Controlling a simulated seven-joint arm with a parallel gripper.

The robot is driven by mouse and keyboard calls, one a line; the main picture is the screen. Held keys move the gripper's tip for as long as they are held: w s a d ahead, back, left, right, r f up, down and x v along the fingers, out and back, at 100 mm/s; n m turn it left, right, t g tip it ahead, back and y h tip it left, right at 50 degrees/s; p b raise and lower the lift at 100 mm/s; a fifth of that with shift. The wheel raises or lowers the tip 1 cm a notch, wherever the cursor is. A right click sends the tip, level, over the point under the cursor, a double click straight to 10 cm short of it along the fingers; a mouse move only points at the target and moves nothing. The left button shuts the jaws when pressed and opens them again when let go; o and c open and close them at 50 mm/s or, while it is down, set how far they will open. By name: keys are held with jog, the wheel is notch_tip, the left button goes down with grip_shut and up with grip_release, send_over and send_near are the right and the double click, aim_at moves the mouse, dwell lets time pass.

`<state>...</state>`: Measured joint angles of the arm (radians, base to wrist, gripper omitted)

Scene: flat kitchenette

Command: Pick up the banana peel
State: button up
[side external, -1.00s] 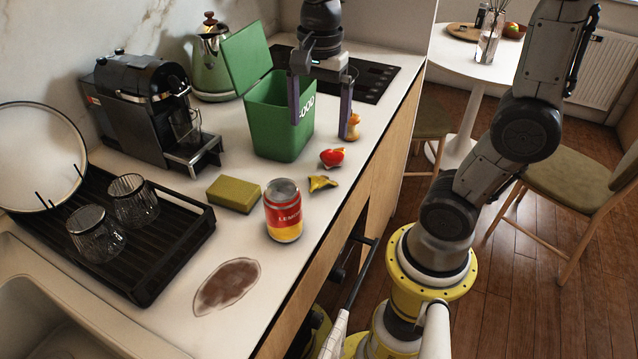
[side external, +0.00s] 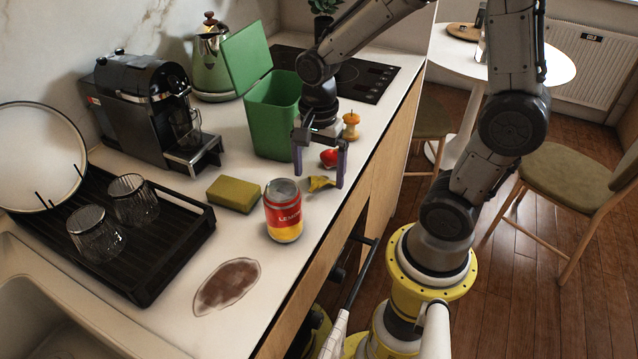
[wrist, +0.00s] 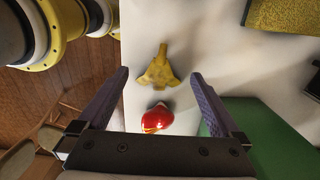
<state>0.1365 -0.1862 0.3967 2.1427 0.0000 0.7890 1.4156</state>
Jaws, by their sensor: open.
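The yellow banana peel (side external: 320,183) lies on the white counter near its front edge, just right of the lemon can. In the wrist view the peel (wrist: 159,72) shows whole, ahead of my fingertips and roughly midway between their lines. My gripper (side external: 319,180) is open and empty. In the side view its fingers hang down on either side of the peel's place, and the peel shows between them. In the wrist view my gripper (wrist: 160,74) has its purple fingers spread wide. I cannot tell the exact height of the fingertips above the counter.
A red apple-like piece (side external: 329,158) lies close behind the peel, with an apple core (side external: 351,125) farther back. The can (side external: 284,212) stands to the left. A sponge (side external: 234,194) and the green bin (side external: 272,118) are nearby. The counter's front edge is close on the right.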

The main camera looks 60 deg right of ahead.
jog(key=shift+f, duration=0.95)
jog(key=c, duration=1.3)
jog(key=shift+c, duration=0.2)
jog(key=shift+r, duration=0.15)
